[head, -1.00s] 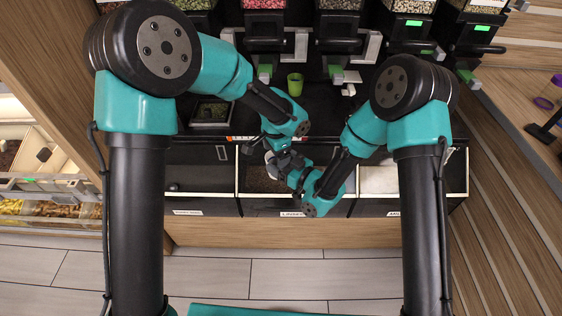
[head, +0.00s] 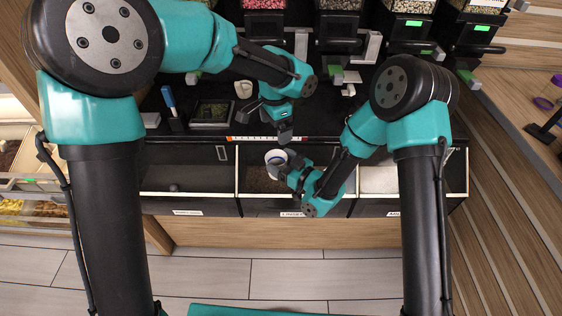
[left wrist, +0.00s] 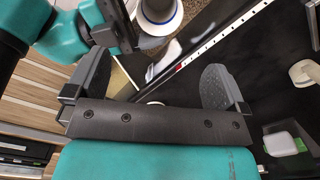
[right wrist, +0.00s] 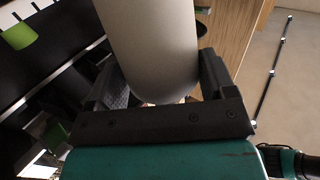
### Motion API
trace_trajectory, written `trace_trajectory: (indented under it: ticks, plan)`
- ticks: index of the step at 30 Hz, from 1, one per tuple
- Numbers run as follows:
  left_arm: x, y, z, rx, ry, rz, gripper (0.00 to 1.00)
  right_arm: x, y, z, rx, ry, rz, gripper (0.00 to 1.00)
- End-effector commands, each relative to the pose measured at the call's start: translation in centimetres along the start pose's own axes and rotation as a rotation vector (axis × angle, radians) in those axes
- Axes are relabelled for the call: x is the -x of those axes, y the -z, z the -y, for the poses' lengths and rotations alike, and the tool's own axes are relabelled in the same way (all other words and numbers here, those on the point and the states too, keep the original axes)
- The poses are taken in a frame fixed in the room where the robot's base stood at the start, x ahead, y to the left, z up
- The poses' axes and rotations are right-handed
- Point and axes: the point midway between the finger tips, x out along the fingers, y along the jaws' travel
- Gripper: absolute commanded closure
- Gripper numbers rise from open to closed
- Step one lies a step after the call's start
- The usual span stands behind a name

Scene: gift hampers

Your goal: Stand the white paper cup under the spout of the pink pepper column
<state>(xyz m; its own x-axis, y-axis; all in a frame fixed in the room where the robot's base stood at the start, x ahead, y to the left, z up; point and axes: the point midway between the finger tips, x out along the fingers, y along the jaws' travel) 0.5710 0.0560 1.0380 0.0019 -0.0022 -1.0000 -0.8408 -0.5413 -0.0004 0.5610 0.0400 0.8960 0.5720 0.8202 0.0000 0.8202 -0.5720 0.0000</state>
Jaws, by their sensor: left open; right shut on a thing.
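The white paper cup (head: 276,157) is in my right gripper (head: 288,172), held above the bins along the counter front. It appears as a pale, tapered cylinder between the fingers in the right wrist view (right wrist: 150,45). The left wrist view shows a white item with blue bands (left wrist: 158,15), apparently the same cup. My left gripper (head: 284,132) is open and empty, just above the cup in the head view; its spread fingers show in the left wrist view (left wrist: 158,88). The pink pepper column (head: 265,5) stands at the back; my left arm hides its spout.
Other dispenser columns (head: 338,20) stand in the back row. A blue-handled tool (head: 169,100) and a dark-screened scale (head: 210,113) stand left.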

Motion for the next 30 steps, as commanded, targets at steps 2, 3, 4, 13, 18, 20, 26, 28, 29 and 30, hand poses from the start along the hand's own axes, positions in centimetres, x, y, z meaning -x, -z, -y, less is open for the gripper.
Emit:
trace_trajectory:
  ticks: [2, 3, 4, 13, 18, 20, 26, 28, 29, 30]
  plan:
    - [0.0, 0.0, 0.0, 0.000, 0.000, 0.000, 0.00, 0.0, 0.0, 0.0, 0.000, 0.000, 0.000, 0.53]
    - [-0.1, 0.0, 0.0, 0.000, 0.000, 0.000, 0.00, 0.0, 0.0, 0.0, 0.000, 0.000, 0.000, 0.53]
    - [-0.1, -0.1, 0.1, 0.001, 0.000, 0.000, 0.00, 0.0, 0.0, 0.0, 0.000, 0.000, 0.000, 0.53]
    - [-4.8, -3.0, 1.9, 0.024, -0.017, -0.012, 0.00, 0.0, 0.0, 0.0, 0.000, 0.000, 0.000, 0.53]
    - [-10.4, -6.8, 3.0, 0.058, -0.047, -0.040, 0.00, 0.0, 0.0, 0.0, 0.000, 0.000, 0.000, 0.53]
    - [-12.7, -8.0, 2.9, 0.091, -0.072, -0.058, 0.00, 0.0, 0.0, 0.0, 0.000, 0.000, 0.000, 0.53]
    - [-20.1, -11.5, 0.6, 0.303, -0.181, -0.128, 0.00, 0.0, 0.0, 0.0, 0.000, 0.000, 0.000, 0.53]
    - [-22.5, -13.0, -0.4, 0.393, -0.215, -0.150, 0.00, 0.0, 0.0, 0.0, 0.000, 0.000, 0.000, 0.53]
    - [-23.5, -13.6, -0.9, 0.434, -0.229, -0.158, 0.00, 0.0, 0.0, 0.0, 0.000, 0.000, 0.000, 0.53]
    - [-24.8, -14.6, -1.5, 0.490, -0.245, -0.168, 0.00, 0.0, 0.0, 0.0, 0.000, 0.000, 0.000, 0.53]
